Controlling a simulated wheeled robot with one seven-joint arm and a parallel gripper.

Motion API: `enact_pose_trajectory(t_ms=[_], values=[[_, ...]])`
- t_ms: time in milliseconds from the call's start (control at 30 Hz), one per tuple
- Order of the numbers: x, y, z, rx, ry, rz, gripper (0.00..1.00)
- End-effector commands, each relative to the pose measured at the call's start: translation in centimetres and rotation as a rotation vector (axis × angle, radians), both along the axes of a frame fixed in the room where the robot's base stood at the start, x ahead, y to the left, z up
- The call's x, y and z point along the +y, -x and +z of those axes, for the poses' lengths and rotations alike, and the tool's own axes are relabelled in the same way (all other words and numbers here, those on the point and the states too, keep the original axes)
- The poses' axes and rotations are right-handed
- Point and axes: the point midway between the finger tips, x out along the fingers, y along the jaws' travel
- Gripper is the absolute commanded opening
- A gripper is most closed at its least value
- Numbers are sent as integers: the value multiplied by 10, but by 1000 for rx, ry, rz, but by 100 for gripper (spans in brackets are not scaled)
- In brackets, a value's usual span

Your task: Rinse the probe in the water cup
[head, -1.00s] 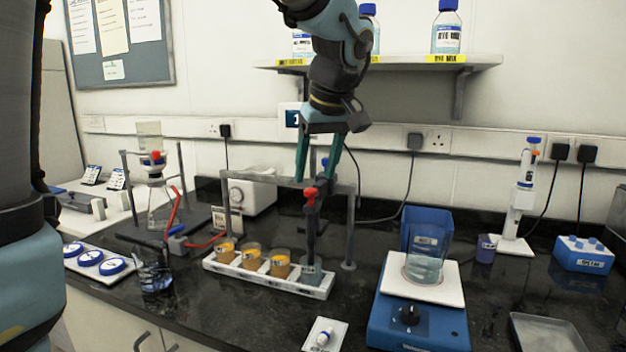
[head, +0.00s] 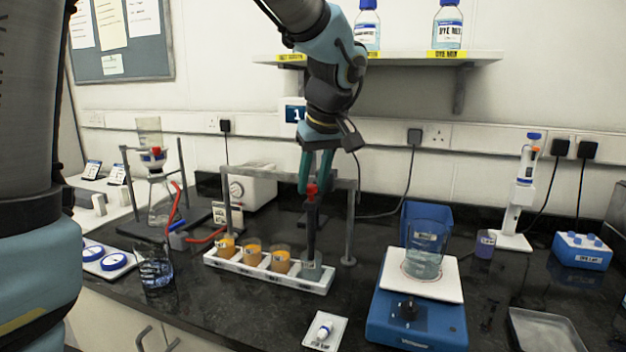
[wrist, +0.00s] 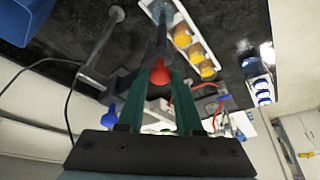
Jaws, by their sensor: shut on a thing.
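My gripper (head: 315,187) points down with its green fingers around the red top of the dark probe (head: 311,228). In the wrist view the red top (wrist: 160,73) sits between the fingertips, and the shaft runs away toward the rack. The probe stands about upright over the clear grey-blue water cup (head: 313,268), the rightmost cup in the white rack (head: 262,272). The probe's lower end reaches the cup's mouth; how deep it goes is hard to tell. Three cups of orange liquid (head: 252,256) stand left of it in the rack.
A grey frame (head: 349,220) with posts and a top bar stands close behind the probe. A blue stirrer (head: 405,325) with a beaker (head: 426,255) stands to the right. A dark glass (head: 155,270) stands left.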

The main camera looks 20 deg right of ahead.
Motion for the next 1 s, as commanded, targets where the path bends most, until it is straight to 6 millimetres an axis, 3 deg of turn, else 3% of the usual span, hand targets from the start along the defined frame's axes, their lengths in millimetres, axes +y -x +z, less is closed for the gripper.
enact_pose_trajectory(t_ms=[33, 200, 1000], values=[[0, 0, 0, 0, 0, 0, 18], [0, 0, 0, 0, 0, 0, 0], [0, 0, 0, 0, 0, 0, 0]])
